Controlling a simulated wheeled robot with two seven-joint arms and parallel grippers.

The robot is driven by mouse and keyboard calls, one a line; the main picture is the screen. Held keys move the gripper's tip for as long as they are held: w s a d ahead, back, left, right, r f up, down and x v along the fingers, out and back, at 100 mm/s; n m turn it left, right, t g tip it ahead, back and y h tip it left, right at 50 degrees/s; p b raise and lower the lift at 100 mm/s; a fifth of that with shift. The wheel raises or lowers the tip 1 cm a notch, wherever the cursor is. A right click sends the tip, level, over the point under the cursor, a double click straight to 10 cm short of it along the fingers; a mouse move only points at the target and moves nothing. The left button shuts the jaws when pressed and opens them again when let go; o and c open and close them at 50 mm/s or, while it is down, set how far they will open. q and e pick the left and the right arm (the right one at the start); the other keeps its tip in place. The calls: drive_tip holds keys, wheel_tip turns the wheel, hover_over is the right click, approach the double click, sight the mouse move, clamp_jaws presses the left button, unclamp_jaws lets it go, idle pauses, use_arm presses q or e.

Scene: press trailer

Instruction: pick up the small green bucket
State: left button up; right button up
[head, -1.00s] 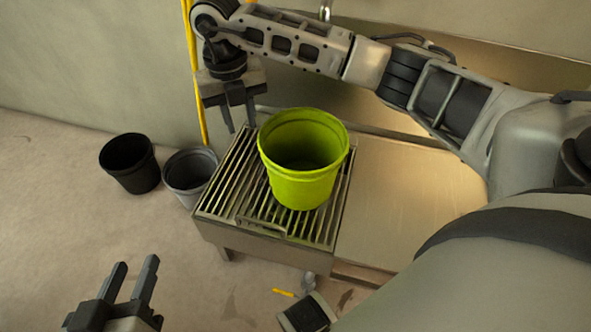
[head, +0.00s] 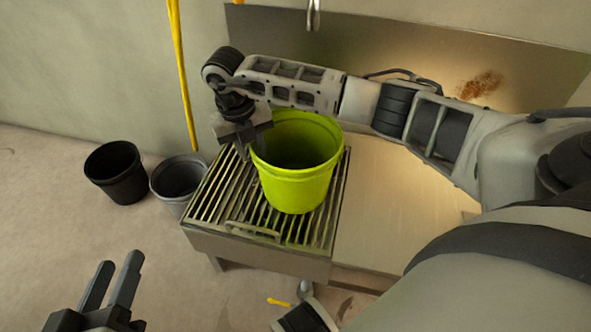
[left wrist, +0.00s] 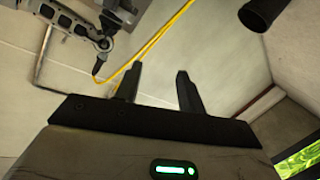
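The green bucket (head: 297,185) stands upright on a slatted metal grate (head: 224,206) in the head view. My right gripper (head: 246,152) points down at the bucket's upper left rim. One finger shows just outside the rim; the other is mostly hidden, and I cannot tell whether the gripper touches the bucket. It looks open. My left gripper (head: 112,285) is open and empty at the lower left, well away from the bucket. Its two spread fingers also show in the left wrist view (left wrist: 157,88).
A black bucket (head: 117,175) and a grey bucket (head: 177,178) stand on the floor left of the grate. A yellow hose (head: 181,80) hangs along the wall. A flat metal counter (head: 390,215) lies right of the grate, with a metal splashback (head: 410,50) behind.

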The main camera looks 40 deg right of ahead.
drive_tip(key=f, duration=0.1)
drive_tip(key=f+b, duration=0.1)
drive_tip(key=f, duration=0.1)
drive_tip(key=shift+d+f, duration=0.2)
drive_tip(key=shift+f, duration=0.05)
clamp_jaws()
use_arm(q)
drive_tip(key=shift+w+d+r+n+t+h, duration=0.1)
drive_tip(key=shift+r+n+t+h, duration=0.1)
drive_tip(key=shift+r, duration=0.2)
drive_tip(key=shift+d+r+n+t+h, duration=0.1)
drive_tip(key=shift+r+h, duration=0.1)
drive_tip(key=shift+r, duration=0.15)
drive_tip(key=shift+f, duration=0.1)
